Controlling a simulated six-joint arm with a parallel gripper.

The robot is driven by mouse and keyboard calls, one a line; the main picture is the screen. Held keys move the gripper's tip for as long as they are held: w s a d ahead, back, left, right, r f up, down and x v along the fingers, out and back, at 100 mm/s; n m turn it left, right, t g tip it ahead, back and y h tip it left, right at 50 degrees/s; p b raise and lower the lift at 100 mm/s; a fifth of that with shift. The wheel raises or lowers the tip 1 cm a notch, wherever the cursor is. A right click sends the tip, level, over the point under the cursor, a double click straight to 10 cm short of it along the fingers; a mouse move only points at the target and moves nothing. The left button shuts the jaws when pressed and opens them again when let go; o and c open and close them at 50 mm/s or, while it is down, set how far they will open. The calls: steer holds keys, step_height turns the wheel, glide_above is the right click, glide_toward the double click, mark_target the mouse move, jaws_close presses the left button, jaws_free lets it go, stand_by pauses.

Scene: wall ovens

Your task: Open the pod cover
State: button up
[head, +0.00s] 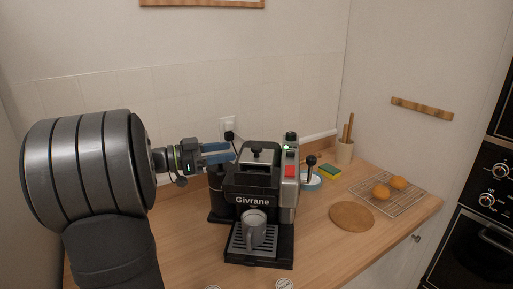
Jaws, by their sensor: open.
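A black coffee machine (251,187) marked "Givrane" stands on the wooden counter. Its pod cover (257,155) is on top, with a small knob, and looks closed. A grey mug (254,228) stands on the drip tray at the front. My gripper (232,153) is at the left of the machine's top, pointing right, with its blue-grey fingers close to the cover. It is open. I cannot tell whether a fingertip touches the cover.
A lever (311,161) and a grey side panel with a red part (290,171) are on the machine's right.

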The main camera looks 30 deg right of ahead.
mark_target(257, 146)
steer(key=x, duration=0.9)
steer(key=shift+s+d, duration=0.1)
steer(key=shift+d, duration=0.2)
steer(key=shift+c, duration=0.4)
